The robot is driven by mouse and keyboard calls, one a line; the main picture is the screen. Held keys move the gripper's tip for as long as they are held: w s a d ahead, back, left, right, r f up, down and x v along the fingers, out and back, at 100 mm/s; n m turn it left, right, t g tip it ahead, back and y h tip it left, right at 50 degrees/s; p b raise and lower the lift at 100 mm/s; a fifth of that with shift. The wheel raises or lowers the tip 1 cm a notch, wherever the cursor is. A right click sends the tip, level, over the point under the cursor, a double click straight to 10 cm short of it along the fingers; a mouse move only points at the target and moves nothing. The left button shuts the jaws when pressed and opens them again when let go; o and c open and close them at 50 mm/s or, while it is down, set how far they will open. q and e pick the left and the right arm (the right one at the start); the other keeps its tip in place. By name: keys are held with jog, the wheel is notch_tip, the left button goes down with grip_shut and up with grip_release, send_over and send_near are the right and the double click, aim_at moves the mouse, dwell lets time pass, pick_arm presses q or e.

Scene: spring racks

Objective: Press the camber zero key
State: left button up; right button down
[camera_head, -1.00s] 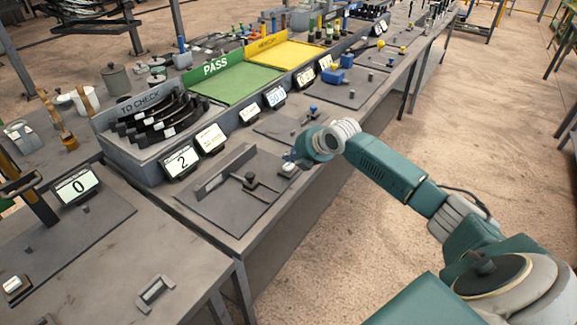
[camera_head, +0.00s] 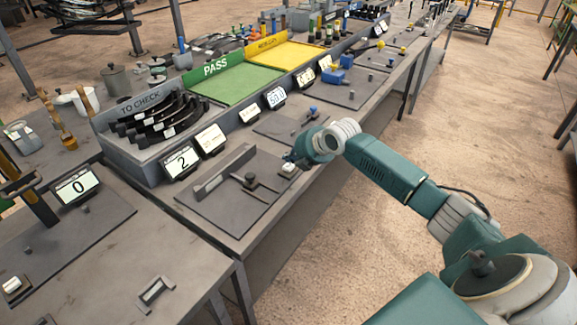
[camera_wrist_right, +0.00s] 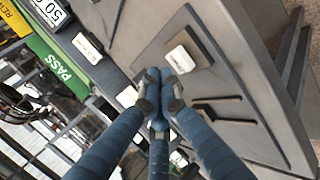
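A small white key (camera_head: 288,168) sits on a dark block at the right edge of a grey gauge plate (camera_head: 222,213). No readable label marks it as the camber key. A display (camera_head: 181,162) reading 2 stands behind this plate. My right gripper (camera_head: 292,158) is just beyond the key, low over the bench. In the right wrist view its fingers (camera_wrist_right: 165,82) are drawn together, empty, with the white key (camera_wrist_right: 180,59) close beyond the tips. I cannot tell whether they touch it. My left gripper is not in view.
A second white key (camera_head: 12,286) and a display (camera_head: 77,187) reading 0 are on the nearer bench at left. A TO CHECK tray (camera_head: 125,105) holds several dark curved springs. A post and bar fixture (camera_head: 250,182) stands on the gauge plate.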

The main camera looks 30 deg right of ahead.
aim_at(290, 167)
jog(key=shift+f, duration=0.45)
jog(key=shift+f+b, duration=0.4)
jog(key=shift+f, duration=0.15)
dwell(0.8)
jog(key=shift+r, duration=0.1)
jog(key=shift+r+p, duration=0.85)
notch_tip(290, 167, up, 5)
jog(key=p, duration=0.4)
jog(key=shift+r, duration=0.1)
dwell(0.6)
